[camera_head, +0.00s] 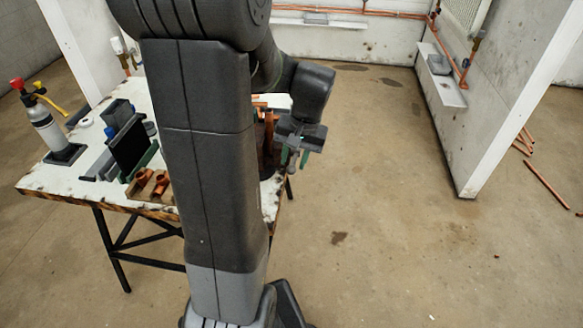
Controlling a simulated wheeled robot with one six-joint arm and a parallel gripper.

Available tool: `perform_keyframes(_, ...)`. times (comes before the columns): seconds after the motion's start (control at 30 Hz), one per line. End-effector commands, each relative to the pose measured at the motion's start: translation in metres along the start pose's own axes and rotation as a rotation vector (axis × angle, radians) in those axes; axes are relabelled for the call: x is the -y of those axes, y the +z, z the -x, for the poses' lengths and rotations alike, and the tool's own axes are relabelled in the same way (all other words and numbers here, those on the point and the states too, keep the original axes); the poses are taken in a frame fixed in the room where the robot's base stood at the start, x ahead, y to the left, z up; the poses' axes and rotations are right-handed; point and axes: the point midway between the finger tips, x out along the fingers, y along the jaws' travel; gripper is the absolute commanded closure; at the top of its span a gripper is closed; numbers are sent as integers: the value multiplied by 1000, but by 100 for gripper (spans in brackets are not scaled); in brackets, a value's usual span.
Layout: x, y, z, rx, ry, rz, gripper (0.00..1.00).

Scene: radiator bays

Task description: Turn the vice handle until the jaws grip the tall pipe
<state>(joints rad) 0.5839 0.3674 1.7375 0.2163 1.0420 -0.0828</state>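My gripper (294,157) points down at the right edge of the workbench (98,192), its fingertips showing green. A small grey piece shows between or behind the fingers; I cannot tell whether it is the vice handle or whether the fingers are closed on it. Just left of the gripper, a dark shape that looks like the vice (264,160) stands on the bench, partly hidden by my arm. An upright copper piece, seemingly the tall pipe (269,130), rises there. The jaws are hidden, so their contact with the pipe cannot be told.
A gas torch (43,122), a dark upright case (132,148) and a wooden tray of copper fittings (143,194) are on the bench's left part. A partition wall (490,110) stands at right, with loose copper pipes (545,183) beyond it. The floor between is clear.

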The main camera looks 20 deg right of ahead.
Motion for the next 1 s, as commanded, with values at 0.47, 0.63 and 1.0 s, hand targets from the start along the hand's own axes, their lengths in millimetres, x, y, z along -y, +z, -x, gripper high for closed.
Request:
perform_keyframes(0.47,0,0,-39,0,0,0,68)
perform_keyframes(0.63,0,0,-39,0,0,0,70)
perform_keyframes(1.0,0,0,-38,3,0,-1,100)
